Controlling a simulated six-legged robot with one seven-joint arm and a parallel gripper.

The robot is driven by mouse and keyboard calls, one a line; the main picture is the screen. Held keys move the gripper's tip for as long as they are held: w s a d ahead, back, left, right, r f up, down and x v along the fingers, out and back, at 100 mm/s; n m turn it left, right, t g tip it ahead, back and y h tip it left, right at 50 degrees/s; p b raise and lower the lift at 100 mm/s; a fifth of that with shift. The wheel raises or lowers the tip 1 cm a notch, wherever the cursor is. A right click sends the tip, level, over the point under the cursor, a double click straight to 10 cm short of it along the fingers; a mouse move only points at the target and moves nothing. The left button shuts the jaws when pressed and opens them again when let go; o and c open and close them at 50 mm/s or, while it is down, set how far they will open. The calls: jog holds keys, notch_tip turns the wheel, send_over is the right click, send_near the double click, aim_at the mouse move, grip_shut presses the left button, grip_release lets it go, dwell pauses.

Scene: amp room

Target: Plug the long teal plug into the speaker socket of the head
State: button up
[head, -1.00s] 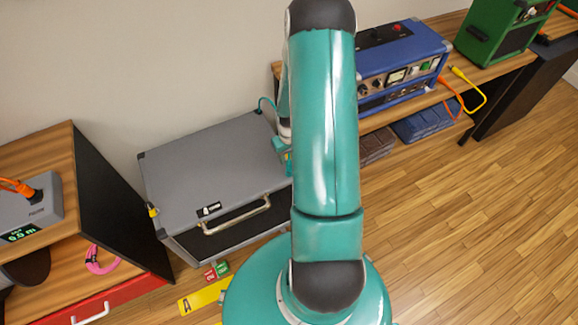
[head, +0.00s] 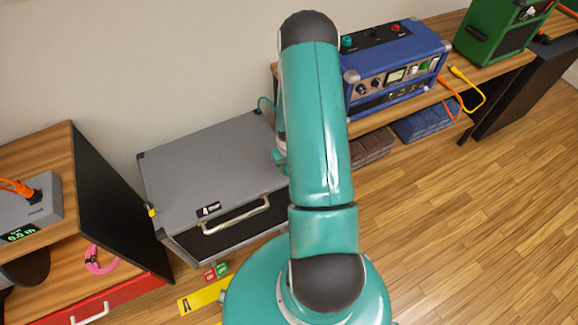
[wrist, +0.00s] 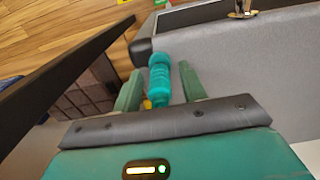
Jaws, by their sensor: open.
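The long teal plug (wrist: 160,82) is ribbed and shows in the wrist view between the two green fingers of my gripper (wrist: 159,71). The fingers stand apart on either side of it; I cannot tell whether either touches it. Beside it is a black corner of the grey speaker cabinet (wrist: 235,75). In the head view my gripper (head: 281,158) is mostly hidden behind my arm, at the cabinet's right end. The blue amp head (head: 398,68) stands on the wooden bench at the right, with teal and red parts on top. I cannot make out its speaker socket.
The grey cabinet (head: 200,150) stands on the floor against the wall. A green amp (head: 500,32) and a yellow cable (head: 470,85) are at the right. Grey-blue and brown cases lie on the lower shelf. The right floor is clear.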

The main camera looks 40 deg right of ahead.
dwell(0.7)
grip_shut()
jog(key=shift+r, duration=0.15)
jog(key=shift+r, duration=2.9)
